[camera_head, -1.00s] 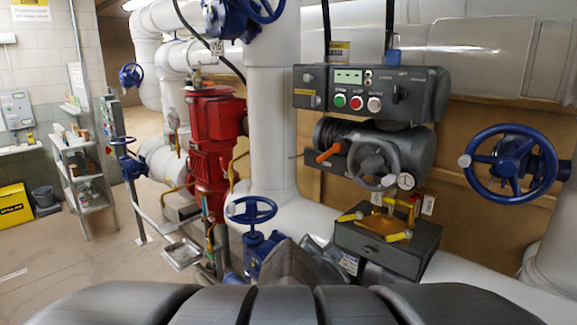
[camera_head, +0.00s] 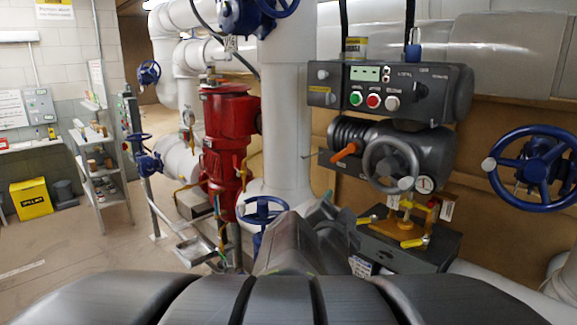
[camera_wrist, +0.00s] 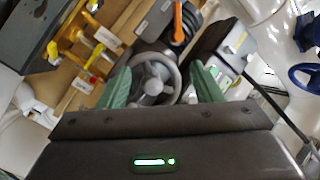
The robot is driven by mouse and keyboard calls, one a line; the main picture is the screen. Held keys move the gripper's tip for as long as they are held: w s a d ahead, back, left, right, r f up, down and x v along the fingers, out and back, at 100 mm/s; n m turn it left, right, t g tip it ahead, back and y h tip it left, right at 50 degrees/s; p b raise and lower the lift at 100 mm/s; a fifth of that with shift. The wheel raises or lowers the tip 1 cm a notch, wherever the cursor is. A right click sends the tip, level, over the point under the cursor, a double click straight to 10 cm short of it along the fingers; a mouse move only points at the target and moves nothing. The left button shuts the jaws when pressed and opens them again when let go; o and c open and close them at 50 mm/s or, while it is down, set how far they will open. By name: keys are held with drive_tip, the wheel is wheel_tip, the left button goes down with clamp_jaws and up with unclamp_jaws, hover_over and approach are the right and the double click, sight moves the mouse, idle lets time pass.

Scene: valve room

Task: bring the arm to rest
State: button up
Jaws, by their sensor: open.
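My gripper (camera_wrist: 160,82) shows in the wrist view with its two green fingers spread wide apart. Nothing is held between them. The grey handwheel (camera_wrist: 153,85) of the valve actuator shows beyond the fingers, framed in the gap. I cannot tell the exact distance, but no contact shows. In the head view my dark arm links fill the bottom middle, in front of the actuator (camera_head: 440,150) and its grey handwheel (camera_head: 391,166).
A control box (camera_head: 390,92) sits above the actuator, with an orange lever (camera_head: 347,151) below. Blue handwheels stand at the right (camera_head: 537,168) and low in the middle (camera_head: 262,211). A red pump (camera_head: 228,140) stands left of the white pipe. Floor at the left is open.

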drive_tip(key=shift+r, duration=0.3)
drive_tip(key=shift+r, duration=0.1)
